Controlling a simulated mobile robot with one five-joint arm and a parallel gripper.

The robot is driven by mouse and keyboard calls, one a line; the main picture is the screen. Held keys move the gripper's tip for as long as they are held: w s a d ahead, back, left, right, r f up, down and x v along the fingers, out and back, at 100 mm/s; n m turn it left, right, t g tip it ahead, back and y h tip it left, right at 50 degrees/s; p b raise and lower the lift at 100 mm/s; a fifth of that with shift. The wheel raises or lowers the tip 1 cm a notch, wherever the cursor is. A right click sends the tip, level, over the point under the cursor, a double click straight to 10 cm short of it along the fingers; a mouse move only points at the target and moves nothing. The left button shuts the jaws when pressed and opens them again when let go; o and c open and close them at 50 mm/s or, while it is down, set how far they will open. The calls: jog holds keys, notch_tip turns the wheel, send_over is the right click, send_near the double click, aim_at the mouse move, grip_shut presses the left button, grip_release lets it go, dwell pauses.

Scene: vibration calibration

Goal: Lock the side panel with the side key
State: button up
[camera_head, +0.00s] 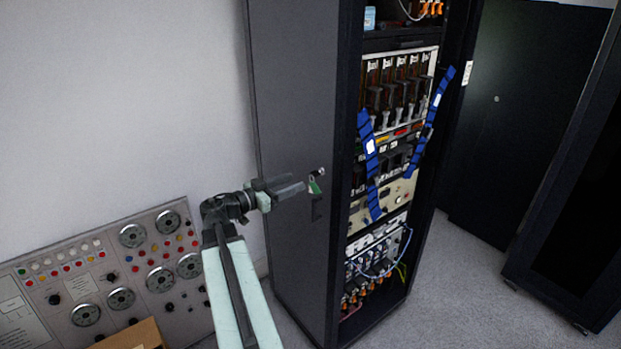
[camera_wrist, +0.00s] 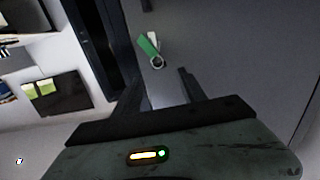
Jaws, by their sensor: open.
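The dark grey side panel (camera_head: 290,90) forms the left side of the tall equipment cabinet and looks closed; it also fills much of the wrist view (camera_wrist: 230,45). In the wrist view the green tag (camera_wrist: 148,46) and a ring lie just beyond my fingertips. My gripper (camera_head: 303,187) is open and empty, its fingers pointing at the key. The wrist view shows a gap between the fingers (camera_wrist: 162,82). I cannot tell how the key sits in the lock.
The cabinet's open front shows equipment racks (camera_head: 395,90) and blue straps (camera_head: 370,150). A control panel (camera_head: 110,270) with dials leans on the wall at left, a cardboard box (camera_head: 132,336) before it. Dark cabinets (camera_head: 530,110) stand right.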

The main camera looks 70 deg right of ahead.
aim_at(312, 174)
jog(key=x, duration=0.8)
jog(key=shift+r, duration=0.2)
grip_shut()
